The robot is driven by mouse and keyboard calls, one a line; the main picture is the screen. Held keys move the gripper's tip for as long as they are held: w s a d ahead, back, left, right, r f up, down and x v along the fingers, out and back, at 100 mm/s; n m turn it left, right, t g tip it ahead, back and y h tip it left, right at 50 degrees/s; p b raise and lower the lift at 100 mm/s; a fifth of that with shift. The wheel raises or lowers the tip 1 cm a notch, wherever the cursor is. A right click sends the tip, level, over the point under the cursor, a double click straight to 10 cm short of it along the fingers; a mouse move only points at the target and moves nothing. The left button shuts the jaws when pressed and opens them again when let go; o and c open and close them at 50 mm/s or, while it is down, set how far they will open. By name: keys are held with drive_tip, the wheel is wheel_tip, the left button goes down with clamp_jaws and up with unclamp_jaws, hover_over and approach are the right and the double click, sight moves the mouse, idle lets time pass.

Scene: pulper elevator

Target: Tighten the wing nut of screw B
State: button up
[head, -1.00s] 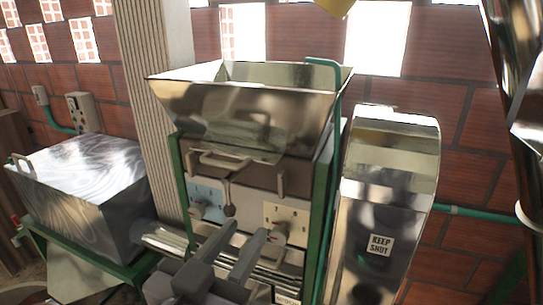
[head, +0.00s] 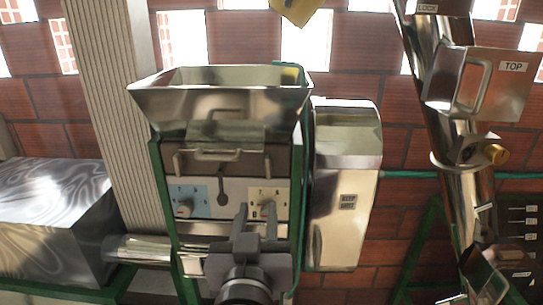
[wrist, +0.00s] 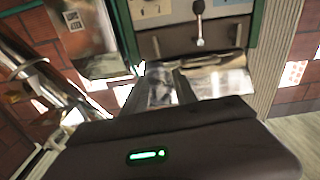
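The pulper (head: 222,110) stands in the middle of the head view, with a flared metal hopper on top. Its front has a pale blue plate (head: 199,195) at left and a cream plate (head: 281,196) at right. Each plate has tiny marks and a small fitting; the left knob (head: 184,209) is clear, the right one is partly behind my fingers. I cannot read which is screw B or make out a wing nut. My gripper (head: 256,214) is open and appears empty, its two fingers in front of the cream plate. Contact cannot be told. The gripper's dark body (wrist: 165,145) fills the lower wrist view.
A dark lever (head: 222,190) hangs between the plates. A metal housing (head: 345,190) labelled "KEEP SHUT" stands close at right. A slanting metal pipe (head: 430,60) with a "TOP" hatch (head: 497,85) is farther right. A metal tank (head: 50,215) stands at left.

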approach(267, 165)
drive_tip(key=w+p, duration=0.1)
drive_tip(key=w, duration=0.2)
drive_tip(key=w+p, duration=0.1)
drive_tip(key=w, duration=0.2)
drive_tip(key=w+p, duration=0.1)
drive_tip(key=w, duration=0.2)
drive_tip(key=shift+d+r, duration=0.2)
drive_tip(key=shift+d, duration=0.1)
drive_tip(key=shift+s+a, duration=0.15)
drive_tip(key=shift+s, duration=0.1)
drive_tip(key=shift+w, duration=0.15)
clamp_jaws()
